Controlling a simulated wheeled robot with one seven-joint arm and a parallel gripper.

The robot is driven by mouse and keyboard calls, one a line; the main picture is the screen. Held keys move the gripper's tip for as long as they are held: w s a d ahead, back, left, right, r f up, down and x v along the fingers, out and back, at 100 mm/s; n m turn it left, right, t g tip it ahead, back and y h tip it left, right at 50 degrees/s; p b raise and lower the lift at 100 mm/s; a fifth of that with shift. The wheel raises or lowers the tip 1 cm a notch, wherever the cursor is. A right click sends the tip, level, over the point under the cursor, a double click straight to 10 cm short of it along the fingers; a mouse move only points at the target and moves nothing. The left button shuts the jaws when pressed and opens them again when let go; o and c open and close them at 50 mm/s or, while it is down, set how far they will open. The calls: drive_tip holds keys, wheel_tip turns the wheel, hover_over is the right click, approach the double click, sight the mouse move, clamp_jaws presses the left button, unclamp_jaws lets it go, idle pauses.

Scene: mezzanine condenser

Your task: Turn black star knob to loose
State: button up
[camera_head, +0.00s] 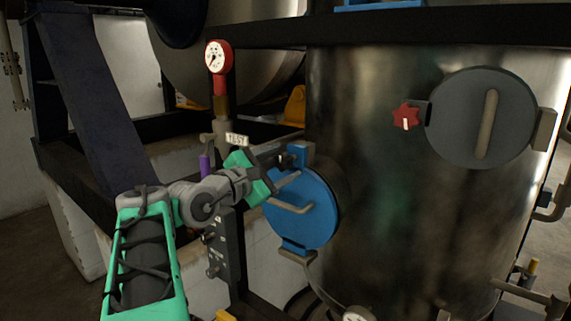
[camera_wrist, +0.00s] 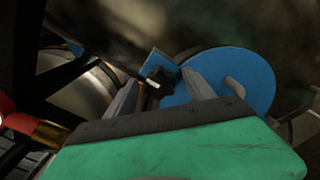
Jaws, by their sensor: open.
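The black star knob (camera_wrist: 163,76) shows in the wrist view at the edge of a round blue hatch cover (camera_wrist: 236,78), on a blue bracket. A small white mark shows near it. In the head view the knob (camera_head: 297,153) is a small dark shape at the top of the blue cover (camera_head: 308,220), partly hidden by my gripper. My gripper (camera_head: 283,161) is close in front of it. In the wrist view my gripper (camera_wrist: 161,88) is open, with one finger to each side of the knob. I cannot tell whether the fingers touch it.
A red star knob (camera_head: 406,116) sits beside a grey round cover (camera_head: 482,118) on the dark tank. A red-rimmed gauge (camera_head: 217,57) stands on a pipe behind my arm, above a TEST tag (camera_head: 237,139). A purple-handled part (camera_head: 205,166) is close to my wrist.

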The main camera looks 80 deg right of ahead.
sight(280, 164)
drive_tip(key=b+v, duration=0.1)
drive_tip(key=v, duration=0.4)
drive_tip(key=shift+w+a+f, duration=0.1)
drive_tip(key=shift+w+a, duration=0.1)
drive_tip(key=shift+a, duration=0.05)
drive_tip(key=shift+w+a+b, duration=0.1)
drive_tip(key=shift+a+b, duration=0.2)
drive_tip(key=shift+a, duration=0.15)
